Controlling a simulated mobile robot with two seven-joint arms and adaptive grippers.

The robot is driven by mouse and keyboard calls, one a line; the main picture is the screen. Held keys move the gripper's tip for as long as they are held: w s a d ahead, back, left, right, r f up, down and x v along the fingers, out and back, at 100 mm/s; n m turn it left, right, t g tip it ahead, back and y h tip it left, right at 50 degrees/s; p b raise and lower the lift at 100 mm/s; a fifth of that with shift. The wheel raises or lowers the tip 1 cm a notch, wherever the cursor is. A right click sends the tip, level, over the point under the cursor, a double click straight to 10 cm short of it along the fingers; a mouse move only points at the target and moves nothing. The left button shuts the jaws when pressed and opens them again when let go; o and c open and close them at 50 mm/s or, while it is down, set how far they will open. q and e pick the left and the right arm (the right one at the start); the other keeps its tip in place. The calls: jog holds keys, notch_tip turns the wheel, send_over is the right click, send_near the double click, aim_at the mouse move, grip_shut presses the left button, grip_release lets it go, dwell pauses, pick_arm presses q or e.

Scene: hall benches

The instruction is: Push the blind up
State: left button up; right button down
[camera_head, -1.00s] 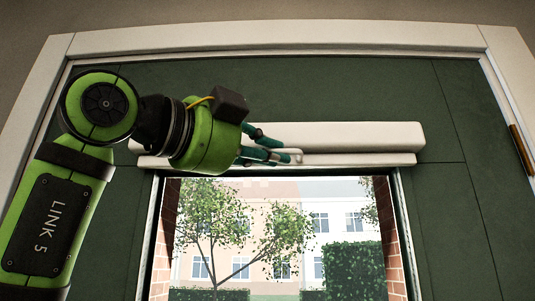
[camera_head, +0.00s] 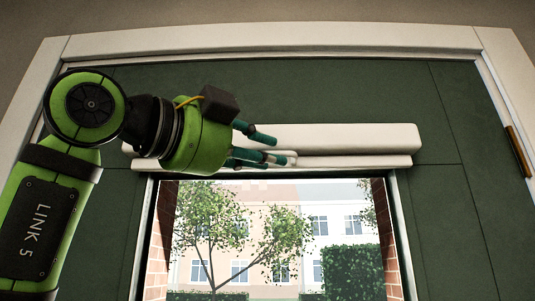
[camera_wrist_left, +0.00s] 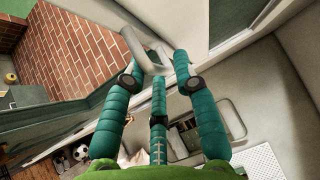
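The white blind (camera_head: 370,161) shows in the head view as a slim bottom rail lying close under its white top casing (camera_head: 360,137), above the window opening. My left gripper (camera_head: 272,149) is at the left half of the rail. Its teal fingers are spread, with the handle between or just beside the tips (camera_wrist_left: 155,66); I cannot tell if any finger touches it. My right gripper is in neither view.
The window (camera_head: 270,235) below is clear, with a tree and buildings outside. A brass-coloured piece (camera_head: 518,150) is on the right frame.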

pick_arm(q)
jog(key=v, duration=1.1)
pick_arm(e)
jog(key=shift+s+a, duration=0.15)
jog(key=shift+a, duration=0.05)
pick_arm(q)
jog(key=shift+s+a+r, duration=0.1)
jog(key=shift+s+a, duration=0.05)
jog(key=shift+a, duration=0.05)
jog(key=shift+s+a, duration=0.15)
jog(key=shift+s, duration=0.05)
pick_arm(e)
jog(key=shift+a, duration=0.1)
pick_arm(q)
jog(key=shift+w, duration=0.15)
